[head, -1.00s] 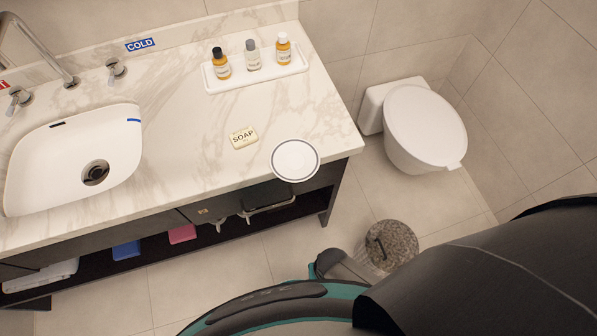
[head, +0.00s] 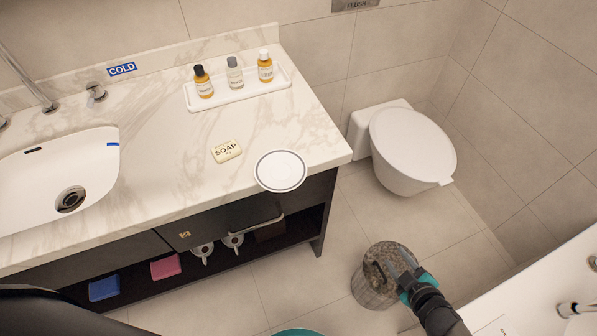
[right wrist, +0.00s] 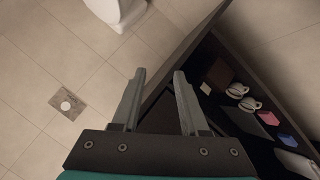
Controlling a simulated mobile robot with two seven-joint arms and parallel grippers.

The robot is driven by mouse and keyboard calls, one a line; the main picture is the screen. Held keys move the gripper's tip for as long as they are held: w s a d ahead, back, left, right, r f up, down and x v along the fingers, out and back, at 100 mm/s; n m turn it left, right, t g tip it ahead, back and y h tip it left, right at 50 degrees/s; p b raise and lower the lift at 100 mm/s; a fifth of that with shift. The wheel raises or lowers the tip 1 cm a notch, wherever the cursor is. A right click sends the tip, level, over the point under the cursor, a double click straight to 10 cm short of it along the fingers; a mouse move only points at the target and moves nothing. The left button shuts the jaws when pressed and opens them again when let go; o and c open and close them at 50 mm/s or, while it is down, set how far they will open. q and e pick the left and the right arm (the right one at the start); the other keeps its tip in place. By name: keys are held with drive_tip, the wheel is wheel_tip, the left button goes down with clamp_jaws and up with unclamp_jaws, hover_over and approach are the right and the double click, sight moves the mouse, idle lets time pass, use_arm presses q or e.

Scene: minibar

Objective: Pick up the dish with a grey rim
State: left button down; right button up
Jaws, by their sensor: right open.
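The dish with a grey rim (head: 280,171) is a round white plate lying flat at the front right corner of the marble counter, its edge at or slightly past the counter's front edge. My right gripper (head: 382,264) is in the head view, below and right of the dish, in front of the speckled bin. It is apart from the dish. In the right wrist view my right gripper (right wrist: 160,74) is open with nothing between its fingers. The dish does not show in that view. My left gripper is not in view.
A soap bar (head: 227,151) lies left of the dish. A tray (head: 198,105) with 3 bottles stands behind. The cabinet (head: 210,220) has a front handle and a lower shelf with cups. A toilet (head: 412,150) and speckled bin (head: 372,296) stand right of the counter.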

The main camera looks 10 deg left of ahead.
drive_tip(key=w+a+r+n+y, duration=0.4)
drive_tip(key=a+r+n, duration=0.2)
drive_tip(key=r, duration=0.4)
drive_tip(key=n+g+y, duration=0.4)
drive_tip(key=n+y, duration=0.2)
drive_tip(key=n, duration=0.5)
approach(295, 187)
drive_tip(key=shift+b+x, duration=0.8)
drive_tip(key=shift+x, duration=4.75)
clamp_jaws()
drive_tip(key=shift+s+f, duration=0.1)
